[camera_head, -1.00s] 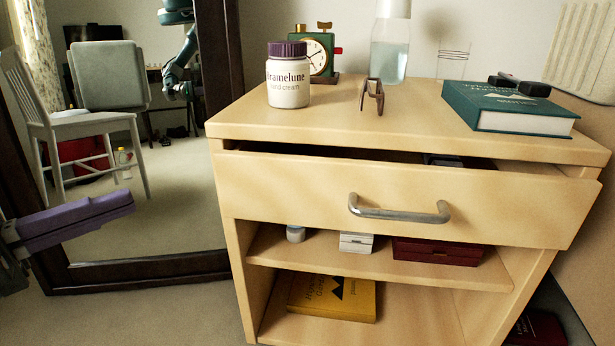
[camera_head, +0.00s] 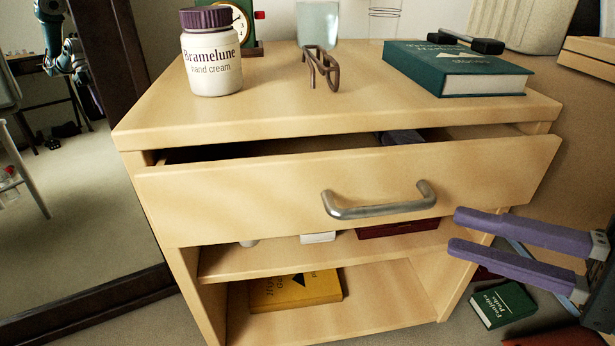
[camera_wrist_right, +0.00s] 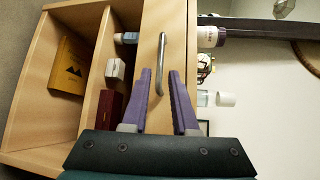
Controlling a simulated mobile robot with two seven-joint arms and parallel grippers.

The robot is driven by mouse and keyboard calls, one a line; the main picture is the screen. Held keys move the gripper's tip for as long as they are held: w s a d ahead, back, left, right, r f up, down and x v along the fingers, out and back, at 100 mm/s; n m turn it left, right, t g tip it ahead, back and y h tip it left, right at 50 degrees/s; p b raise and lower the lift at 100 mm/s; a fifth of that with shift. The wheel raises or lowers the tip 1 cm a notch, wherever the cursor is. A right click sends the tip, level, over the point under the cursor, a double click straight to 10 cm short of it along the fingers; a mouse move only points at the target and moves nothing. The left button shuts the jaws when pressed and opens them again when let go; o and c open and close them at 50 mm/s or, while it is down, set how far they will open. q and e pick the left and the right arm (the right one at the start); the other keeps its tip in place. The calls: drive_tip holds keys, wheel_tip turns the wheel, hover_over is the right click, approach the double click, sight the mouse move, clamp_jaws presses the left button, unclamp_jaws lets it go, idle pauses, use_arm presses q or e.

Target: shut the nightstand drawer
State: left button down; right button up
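The nightstand drawer (camera_head: 270,197) is pulled partway out, with a dark gap showing above its front under the nightstand top (camera_head: 300,105). Its curved metal handle (camera_head: 380,208) is on the drawer front and also shows in the right wrist view (camera_wrist_right: 163,62). My right gripper (camera_head: 455,231) is open and empty, with two purple fingers just right of the handle and in front of the nightstand. In the right wrist view its fingertips (camera_wrist_right: 160,75) point toward the drawer front and handle; I cannot tell whether they touch. My left gripper is out of view.
On the nightstand top are a cream jar (camera_head: 212,60), a clock (camera_head: 240,20), glasses (camera_head: 322,68) and a green book (camera_head: 455,68). A yellow book (camera_head: 295,290) lies on the bottom shelf. Another green book (camera_head: 502,304) is on the floor at right. A mirror frame (camera_head: 125,110) stands at left.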

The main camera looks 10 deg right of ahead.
sight(391, 212)
drive_tip(key=b+x, duration=0.3)
drive_tip(key=x, duration=0.5)
drive_tip(key=shift+w+a+f, duration=0.1)
drive_tip(key=shift+w+a, duration=0.15)
drive_tip(key=shift+w, duration=0.05)
drive_tip(key=shift+w+a+b, duration=0.25)
drive_tip(key=shift+b, duration=0.05)
drive_tip(key=shift+c, duration=0.3)
clamp_jaws()
idle(0.5)
